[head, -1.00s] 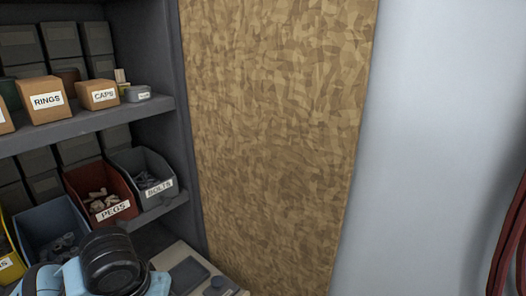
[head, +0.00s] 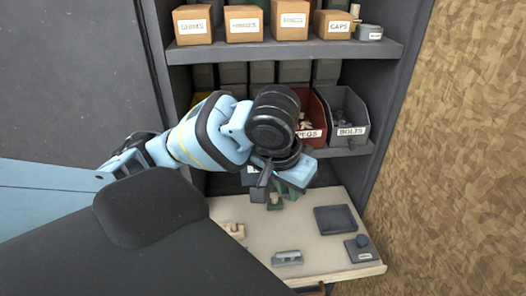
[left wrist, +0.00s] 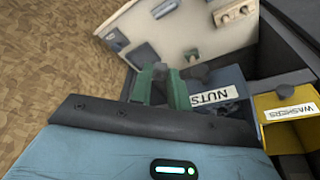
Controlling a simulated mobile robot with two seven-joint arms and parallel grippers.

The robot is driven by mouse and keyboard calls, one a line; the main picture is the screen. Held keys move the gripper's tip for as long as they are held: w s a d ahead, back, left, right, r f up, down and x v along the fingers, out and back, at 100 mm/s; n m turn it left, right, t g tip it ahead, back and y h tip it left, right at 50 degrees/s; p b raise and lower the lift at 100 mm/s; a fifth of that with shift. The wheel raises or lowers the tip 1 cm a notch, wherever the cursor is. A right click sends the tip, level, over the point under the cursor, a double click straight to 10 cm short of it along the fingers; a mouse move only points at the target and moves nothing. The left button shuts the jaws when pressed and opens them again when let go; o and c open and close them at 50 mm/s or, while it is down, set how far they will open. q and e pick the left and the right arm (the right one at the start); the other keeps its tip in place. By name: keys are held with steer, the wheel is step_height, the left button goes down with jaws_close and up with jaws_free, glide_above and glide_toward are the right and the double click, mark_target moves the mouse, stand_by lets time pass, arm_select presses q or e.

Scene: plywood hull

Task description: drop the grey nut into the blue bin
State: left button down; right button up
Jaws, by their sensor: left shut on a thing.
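My left gripper (head: 274,193) hangs over the back of the worktop, in front of the shelf. Its green fingers also show in the left wrist view (left wrist: 165,85) and are shut. A dark grey piece at the fingertips, seen in the left wrist view, appears to be the grey nut (left wrist: 197,73); its grip is partly hidden. The blue bin (left wrist: 232,82), labelled NUTS, is close beside the fingers in that view. In the head view my wrist covers most of it. I cannot tell whether the nut is over its opening. My right gripper is not in view.
The yellow washers bin (left wrist: 285,128) adjoins the blue bin. The red pegs bin (head: 312,118) and grey bolts bin (head: 346,115) stand to the right. Cardboard boxes (head: 243,23) line the shelf above. The worktop (head: 318,255) holds a dark tray (head: 335,219) and small parts.

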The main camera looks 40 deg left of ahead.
arm_select(q)
steer(key=s+a+r+n, duration=0.1)
steer(key=s+a+r, duration=0.3)
steer(key=r, duration=0.1)
steer(key=w+a, duration=0.3)
steer(key=w+a+f, duration=0.1)
steer(key=w+a, duration=0.6)
steer(key=w, duration=0.1)
steer(key=shift+w+a+f, duration=0.2)
steer(key=shift+a+f, duration=0.05)
steer(key=shift+a, duration=0.1)
steer(key=shift+f, duration=1.8)
steer(key=shift+f, duration=0.6)
steer(key=c, duration=1.3)
jaws_free()
steer(key=shift+c, duration=0.2)
